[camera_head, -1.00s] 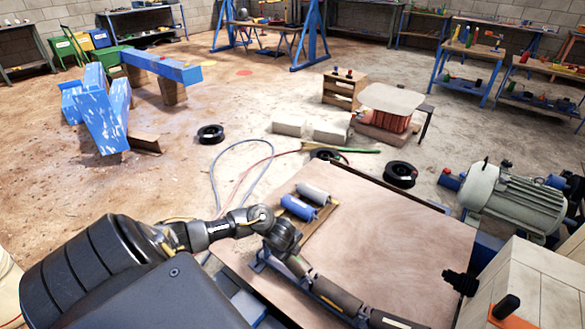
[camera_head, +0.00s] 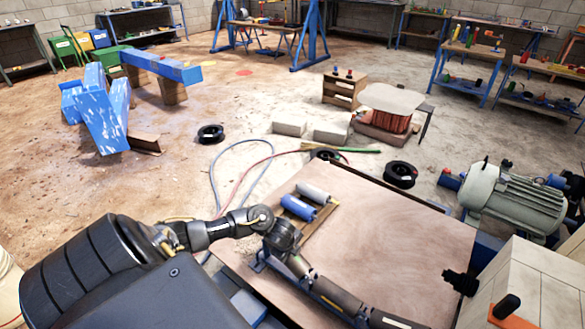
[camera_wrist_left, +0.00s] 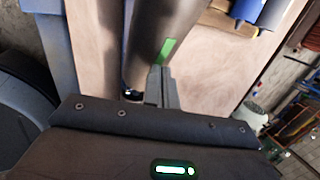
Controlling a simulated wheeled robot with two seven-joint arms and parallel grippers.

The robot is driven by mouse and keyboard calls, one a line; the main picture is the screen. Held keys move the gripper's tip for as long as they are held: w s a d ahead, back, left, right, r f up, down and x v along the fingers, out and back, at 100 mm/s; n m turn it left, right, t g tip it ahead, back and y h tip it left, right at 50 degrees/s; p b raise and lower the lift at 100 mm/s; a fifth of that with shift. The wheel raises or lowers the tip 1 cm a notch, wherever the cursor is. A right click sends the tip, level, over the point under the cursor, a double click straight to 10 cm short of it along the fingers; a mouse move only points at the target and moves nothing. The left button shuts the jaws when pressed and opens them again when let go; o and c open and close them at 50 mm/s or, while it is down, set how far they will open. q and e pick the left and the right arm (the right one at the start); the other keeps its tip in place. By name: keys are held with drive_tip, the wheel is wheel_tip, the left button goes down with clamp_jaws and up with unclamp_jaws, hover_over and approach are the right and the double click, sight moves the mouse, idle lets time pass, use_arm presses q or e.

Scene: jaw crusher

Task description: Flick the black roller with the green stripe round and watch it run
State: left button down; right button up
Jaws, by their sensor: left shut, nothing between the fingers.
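The black roller (camera_wrist_left: 130,30) shows in the left wrist view as a thick dark cylinder running up to the top edge. A short bright green stripe (camera_wrist_left: 166,51) is on its side facing the camera. My left gripper (camera_wrist_left: 161,72) is shut and empty, with its fingertips at the roller beside the lower end of the stripe. I cannot tell whether they touch it. In the head view my left arm reaches in over the wooden board (camera_head: 400,240), and I cannot make out the fingertips or the stripe there. My right gripper is not in view.
A blue roller (camera_head: 298,207) and a pale roller (camera_head: 313,192) lie on a small wooden rack on the board. A grey-green motor (camera_head: 515,200) and a pale box (camera_head: 535,280) stand at the right. Black rings (camera_head: 400,174) and cables lie on the floor behind.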

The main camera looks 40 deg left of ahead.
use_arm(q)
drive_tip(key=shift+a+f, duration=0.1)
drive_tip(key=shift+f, duration=0.1)
drive_tip(key=shift+f, duration=0.1)
drive_tip(key=shift+d+r+p, duration=0.25)
drive_tip(key=shift+r+p, duration=0.4)
drive_tip(key=s+p, duration=0.1)
drive_tip(key=s, duration=0.5)
drive_tip(key=shift+d+p, duration=0.35)
drive_tip(key=shift+f, duration=0.2)
drive_tip(key=shift+s+a+f+b, duration=0.1)
drive_tip(key=shift+a+f+b, duration=0.3)
drive_tip(key=shift+f+b, duration=0.15)
